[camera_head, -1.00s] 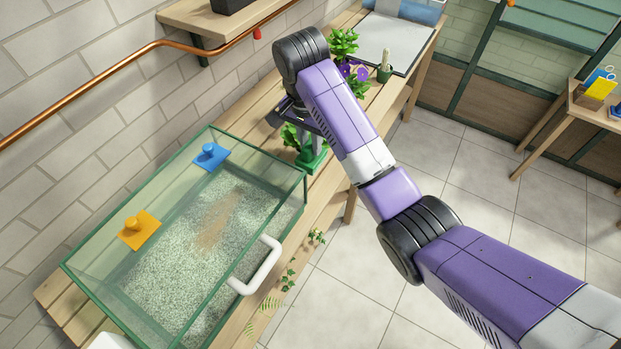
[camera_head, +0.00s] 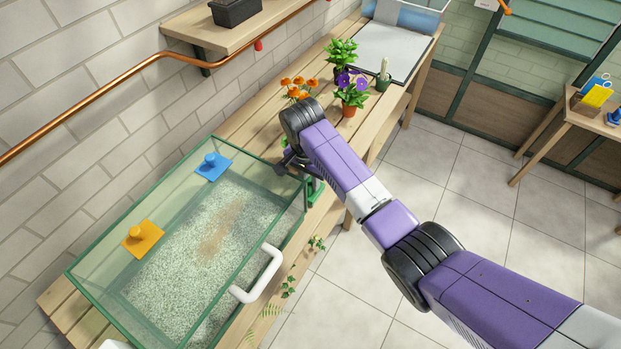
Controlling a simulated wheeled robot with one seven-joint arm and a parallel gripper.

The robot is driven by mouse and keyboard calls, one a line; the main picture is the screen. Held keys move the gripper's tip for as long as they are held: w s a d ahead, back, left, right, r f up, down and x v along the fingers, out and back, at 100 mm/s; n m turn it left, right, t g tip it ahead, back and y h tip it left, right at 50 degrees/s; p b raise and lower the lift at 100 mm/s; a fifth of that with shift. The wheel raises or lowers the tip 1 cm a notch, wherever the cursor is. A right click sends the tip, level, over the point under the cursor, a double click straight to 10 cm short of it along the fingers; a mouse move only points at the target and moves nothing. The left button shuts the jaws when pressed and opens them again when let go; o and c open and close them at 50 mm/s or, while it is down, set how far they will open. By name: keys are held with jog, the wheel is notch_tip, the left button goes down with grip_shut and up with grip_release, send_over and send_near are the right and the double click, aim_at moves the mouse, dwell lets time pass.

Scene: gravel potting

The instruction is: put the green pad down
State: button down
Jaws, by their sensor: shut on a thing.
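My gripper (camera_head: 291,164) is at the far right corner of the glass tank, mostly hidden behind my wrist. It is shut on the green pad (camera_head: 315,190), of which only a small green part shows below my wrist. Whether the pad touches the bench or the tank's edge cannot be told. A blue pad (camera_head: 212,166) with a knob and an orange pad (camera_head: 142,238) with a knob are at the tank's wall side, apart from my gripper.
The green-framed glass tank (camera_head: 140,331) holds pale gravel (camera_head: 180,265) with a brown patch. A white handle (camera_head: 262,276) is at its front side. Orange flowers (camera_head: 298,88), purple flowers (camera_head: 352,92) and a small cactus pot (camera_head: 383,80) stand on the wooden bench (camera_head: 240,124) beyond my gripper.

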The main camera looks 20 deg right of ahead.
jog(key=c, duration=1.3)
grip_release()
jog(key=shift+o, duration=0.2)
jog(key=shift+f+b, duration=0.2)
jog(key=shift+b, duration=0.1)
jog(key=shift+f+b, duration=0.15)
jog(key=shift+b, duration=0.25)
jog(key=r, duration=0.5)
jog(key=r+b, duration=0.1)
jog(key=r, duration=0.2)
jog(key=shift+s+r, duration=0.1)
jog(key=shift+s, duration=0.15)
